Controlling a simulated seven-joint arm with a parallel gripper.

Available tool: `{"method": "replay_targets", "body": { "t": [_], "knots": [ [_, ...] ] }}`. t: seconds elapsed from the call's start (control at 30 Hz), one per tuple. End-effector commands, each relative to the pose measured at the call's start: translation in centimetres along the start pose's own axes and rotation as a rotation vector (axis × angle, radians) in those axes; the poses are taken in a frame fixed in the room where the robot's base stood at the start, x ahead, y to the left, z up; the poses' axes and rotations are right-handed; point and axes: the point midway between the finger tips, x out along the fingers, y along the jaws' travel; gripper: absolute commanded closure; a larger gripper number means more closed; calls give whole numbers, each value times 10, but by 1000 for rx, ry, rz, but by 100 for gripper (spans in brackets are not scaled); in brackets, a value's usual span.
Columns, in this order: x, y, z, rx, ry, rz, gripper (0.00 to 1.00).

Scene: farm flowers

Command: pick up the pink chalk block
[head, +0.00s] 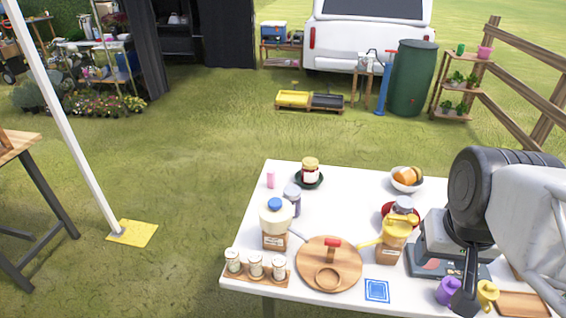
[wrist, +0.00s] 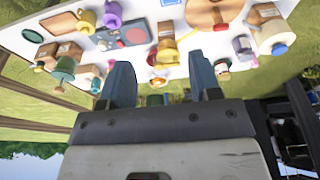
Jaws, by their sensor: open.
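A small pink block (head: 271,179), which looks like the pink chalk block, stands upright near the back left corner of the white table (head: 345,180). I cannot make it out for sure in the wrist view. My gripper (wrist: 162,78) shows in the wrist view with its two fingers wide apart and nothing between them. The table and its objects lie beyond the fingertips, and the gripper is apart from them. In the head view my arm is at the right, far from the pink block, and the fingers cannot be made out.
A jar on a dark green dish (head: 310,181) stands right of the pink block. A grey-lidded jar (head: 292,197) and a white dispenser (head: 275,222) stand in front. A round wooden board (head: 345,264), a spice rack (head: 256,278) and a scale (head: 430,262) are nearer. The table's back middle is clear.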

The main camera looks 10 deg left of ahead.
Motion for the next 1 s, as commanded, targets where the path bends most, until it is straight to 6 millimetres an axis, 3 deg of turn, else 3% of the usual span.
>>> {"method": "replay_targets", "body": {
  "t": [0.37,0.57,0.77,1.0],
  "knots": [
    [0,-1,-1,2,-1,-2,40],
    [1,-8,-13,35,-16,-33,40],
    [7,-28,-41,116,-59,-110,40],
    [18,-63,-89,258,-134,-229,40]
  ]
}}
